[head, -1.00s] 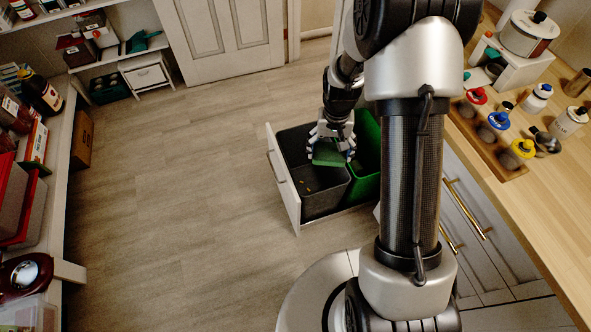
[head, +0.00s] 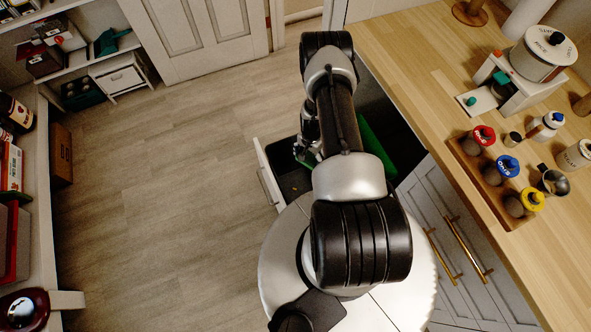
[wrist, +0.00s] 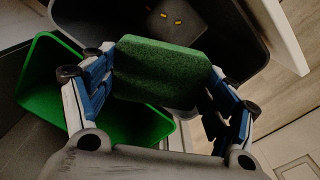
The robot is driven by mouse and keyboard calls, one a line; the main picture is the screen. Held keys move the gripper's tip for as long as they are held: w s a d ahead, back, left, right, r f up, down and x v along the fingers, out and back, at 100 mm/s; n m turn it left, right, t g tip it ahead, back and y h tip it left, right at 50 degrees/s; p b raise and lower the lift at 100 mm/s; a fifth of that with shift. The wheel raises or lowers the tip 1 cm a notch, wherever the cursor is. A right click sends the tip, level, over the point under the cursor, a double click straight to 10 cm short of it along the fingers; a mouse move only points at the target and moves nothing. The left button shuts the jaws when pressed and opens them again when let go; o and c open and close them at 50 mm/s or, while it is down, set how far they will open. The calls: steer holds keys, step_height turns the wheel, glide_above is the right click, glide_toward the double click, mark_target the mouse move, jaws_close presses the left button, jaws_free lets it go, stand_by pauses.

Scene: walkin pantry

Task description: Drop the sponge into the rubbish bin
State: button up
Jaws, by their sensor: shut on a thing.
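My gripper (wrist: 158,82) is shut on a green sponge (wrist: 160,62), gripped by its two sides in the wrist view. In the head view my gripper (head: 307,150) is over the pull-out drawer, partly hidden by my arm. Two bins stand side by side in the drawer: a dark grey bin (head: 293,184) and a green bin (head: 377,150). In the wrist view the sponge overlaps the opening of the dark bin (wrist: 228,42), which has small yellow bits on its floor. The green bin (wrist: 45,88) is to the left there. The sponge's exact height is unclear.
The white drawer front (head: 264,172) stands out from the cabinets. A wooden counter (head: 430,70) with jars, a pot and a bottle rack (head: 488,190) runs along the right. Shelves line the left wall. The floor (head: 165,190) between is clear.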

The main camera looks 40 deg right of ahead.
steer(key=shift+s+f+b, duration=0.15)
steer(key=shift+f+b, duration=0.25)
steer(key=shift+f, duration=0.25)
step_height(320, 180, down, 5)
steer(key=b, duration=0.3)
steer(key=shift+r, duration=0.15)
steer(key=o, duration=0.7)
step_height(320, 180, up, 12)
steer(key=shift+r, duration=0.1)
